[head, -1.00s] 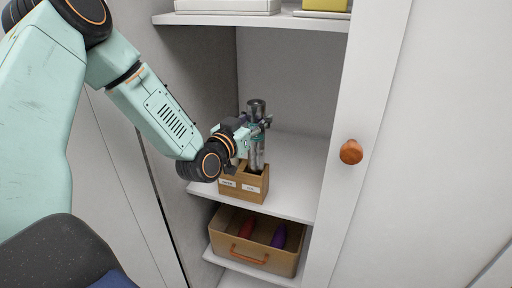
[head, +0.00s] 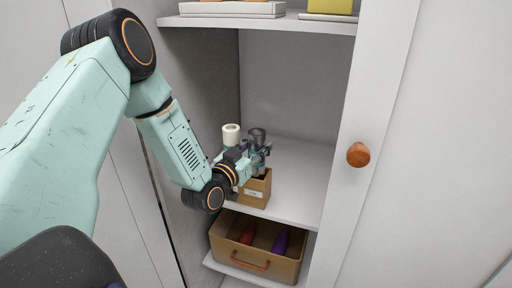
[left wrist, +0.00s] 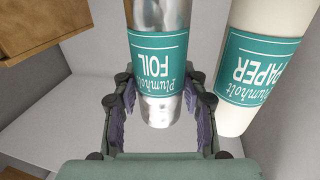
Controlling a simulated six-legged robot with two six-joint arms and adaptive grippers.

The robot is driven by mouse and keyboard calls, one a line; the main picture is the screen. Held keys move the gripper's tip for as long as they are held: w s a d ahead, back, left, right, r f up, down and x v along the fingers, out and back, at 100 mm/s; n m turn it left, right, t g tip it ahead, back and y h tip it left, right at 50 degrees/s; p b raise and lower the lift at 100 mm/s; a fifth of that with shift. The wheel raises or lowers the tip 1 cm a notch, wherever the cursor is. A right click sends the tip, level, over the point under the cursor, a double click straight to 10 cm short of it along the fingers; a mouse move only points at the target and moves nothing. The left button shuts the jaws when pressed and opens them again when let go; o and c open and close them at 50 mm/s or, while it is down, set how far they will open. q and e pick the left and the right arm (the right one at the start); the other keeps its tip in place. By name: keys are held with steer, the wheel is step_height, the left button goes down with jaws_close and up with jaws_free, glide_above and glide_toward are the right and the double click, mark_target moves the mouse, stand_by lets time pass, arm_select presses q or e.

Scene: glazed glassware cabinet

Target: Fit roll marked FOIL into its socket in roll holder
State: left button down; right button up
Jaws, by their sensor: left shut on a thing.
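The FOIL roll is a silver cylinder with a teal label. In the left wrist view the FOIL roll (left wrist: 158,60) lies between the fingers of my left gripper (left wrist: 157,108), label text upside down. In the head view my left gripper (head: 257,152) is shut on the FOIL roll (head: 257,135), over the wooden roll holder (head: 257,189) on the middle shelf. The gripper and holder hide the roll's lower end, so I cannot tell how it sits in its socket. The holder's left part is hidden. My right gripper is out of view.
A white PAPER roll (head: 232,133) stands close left of the FOIL roll; it also shows in the left wrist view (left wrist: 262,70). A bin (head: 262,262) with a red and a purple item is below. The shelf (head: 300,185) is clear at right. A door knob (head: 359,155) is at right.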

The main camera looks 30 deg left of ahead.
arm_select(q)
steer(key=c, duration=1.1)
jaws_free()
steer(key=shift+d+f, duration=0.1)
steer(key=shift+c, duration=0.2)
steer(key=shift+o, duration=0.6)
steer(key=shift+w+d, duration=0.1)
